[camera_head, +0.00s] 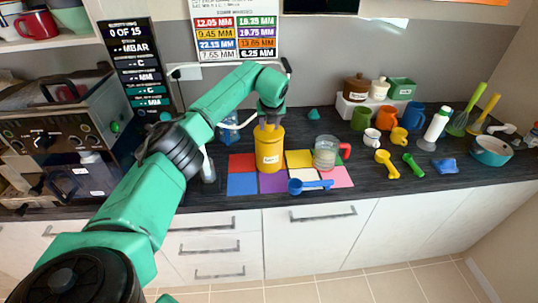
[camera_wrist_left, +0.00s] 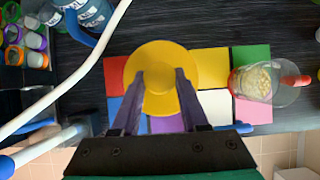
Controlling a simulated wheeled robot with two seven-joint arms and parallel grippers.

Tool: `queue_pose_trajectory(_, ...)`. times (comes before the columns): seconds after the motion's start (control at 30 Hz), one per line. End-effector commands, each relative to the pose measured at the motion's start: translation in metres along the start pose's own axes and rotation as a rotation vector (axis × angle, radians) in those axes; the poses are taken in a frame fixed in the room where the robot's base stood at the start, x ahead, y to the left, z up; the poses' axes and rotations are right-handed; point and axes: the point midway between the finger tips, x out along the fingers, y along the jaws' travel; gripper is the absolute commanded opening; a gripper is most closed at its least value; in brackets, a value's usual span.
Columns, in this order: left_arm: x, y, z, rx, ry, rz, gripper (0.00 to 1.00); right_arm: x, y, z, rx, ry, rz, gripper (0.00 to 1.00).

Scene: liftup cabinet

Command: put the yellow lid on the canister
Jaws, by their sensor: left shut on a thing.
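In the left wrist view the lid is a round yellow disc between and beyond my fingertips (camera_wrist_left: 160,75), covering the canister top. The lid is at the canister's mouth; I cannot tell whether it is fully seated. My right gripper is not in view.
A clear measuring cup (camera_head: 325,152) with a red handle stands just right of the canister. A blue scoop (camera_head: 308,186) lies in front. Mugs, a yellow scoop (camera_head: 386,163) and a teal pot (camera_head: 490,151) are farther right. A coffee machine (camera_head: 75,135) is at left.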

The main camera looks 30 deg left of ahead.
Motion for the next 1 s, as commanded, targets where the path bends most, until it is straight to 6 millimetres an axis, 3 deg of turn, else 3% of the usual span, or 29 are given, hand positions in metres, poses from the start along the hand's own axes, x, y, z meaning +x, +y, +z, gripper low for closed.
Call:
queue_pose_trajectory(0.7, 0.012, 0.0, -0.007, 0.0, 0.0, 0.0, 0.0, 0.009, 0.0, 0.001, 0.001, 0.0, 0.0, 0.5)
queue_pose_trajectory(0.73, 0.011, 0.0, -0.006, 0.0, 0.0, 0.0, 0.51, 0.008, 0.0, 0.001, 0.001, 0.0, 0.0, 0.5)
queue_pose_trajectory(0.8, 0.011, 0.0, -0.006, 0.0, 0.0, 0.0, 0.78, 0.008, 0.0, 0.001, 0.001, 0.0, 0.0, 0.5)
queue_pose_trajectory(1.0, 0.011, 0.0, -0.006, 0.0, 0.0, 0.0, 0.79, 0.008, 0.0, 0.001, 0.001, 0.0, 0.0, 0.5)
